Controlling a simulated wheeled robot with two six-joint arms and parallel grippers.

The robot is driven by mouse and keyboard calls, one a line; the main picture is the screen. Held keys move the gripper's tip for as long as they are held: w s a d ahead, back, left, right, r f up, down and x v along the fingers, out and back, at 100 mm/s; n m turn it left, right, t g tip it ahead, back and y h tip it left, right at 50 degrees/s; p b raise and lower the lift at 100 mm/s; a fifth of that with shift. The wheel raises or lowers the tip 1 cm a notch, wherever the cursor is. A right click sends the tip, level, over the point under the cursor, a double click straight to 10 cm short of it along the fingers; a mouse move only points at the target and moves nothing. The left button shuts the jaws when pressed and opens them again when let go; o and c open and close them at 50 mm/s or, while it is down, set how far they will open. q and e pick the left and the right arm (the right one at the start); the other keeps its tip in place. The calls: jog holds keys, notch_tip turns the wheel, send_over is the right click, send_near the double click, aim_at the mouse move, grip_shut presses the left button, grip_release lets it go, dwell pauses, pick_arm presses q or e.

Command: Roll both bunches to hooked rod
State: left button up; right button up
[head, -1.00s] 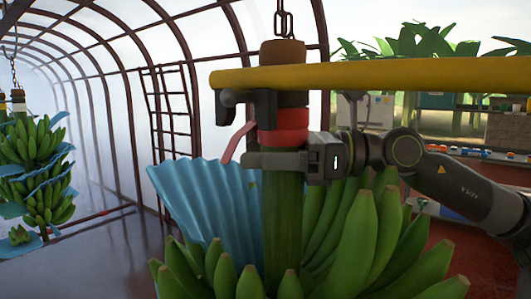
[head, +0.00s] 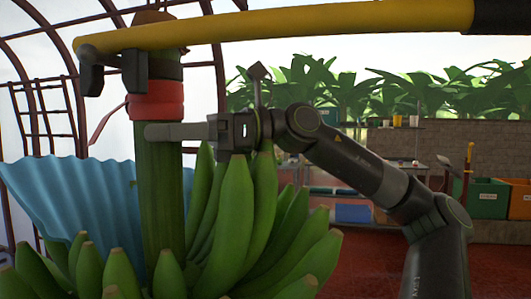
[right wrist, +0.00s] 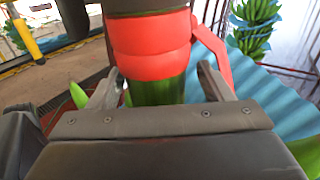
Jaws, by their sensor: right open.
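A large green banana bunch (head: 235,215) hangs close in front of me, its thick green stem (head: 160,210) upright with a red band (head: 157,100) near the top. My right gripper (head: 165,131) is at the stem just below the band; one finger crosses in front and the other is hidden behind it. In the right wrist view the fingers stand apart on either side of the stem (right wrist: 155,92), open. The yellow rod (head: 280,25) with a dark hook (head: 92,75) at its left end passes across the stem's top. Another bunch (right wrist: 255,25) hangs beyond in the right wrist view. My left gripper is out of view.
A blue pleated sheet (head: 75,200) spreads beside the near bunch. Green (head: 485,197) and orange (head: 519,200) bins stand at the right by a brick wall (head: 455,150). Red floor (head: 370,265) shows open below my right arm.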

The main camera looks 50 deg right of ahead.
jog(key=b, duration=0.6)
send_over(213, 181)
jog(key=shift+w+d+f, duration=0.1)
jog(key=shift+f, duration=0.2)
jog(key=b+v, duration=0.4)
jog(key=v, duration=0.3)
jog(key=shift+d+r, duration=0.15)
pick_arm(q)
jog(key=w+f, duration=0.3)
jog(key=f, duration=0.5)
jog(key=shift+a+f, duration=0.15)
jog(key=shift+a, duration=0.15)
pick_arm(e)
jog(key=shift+s+d, duration=0.3)
jog(key=shift+s, duration=0.05)
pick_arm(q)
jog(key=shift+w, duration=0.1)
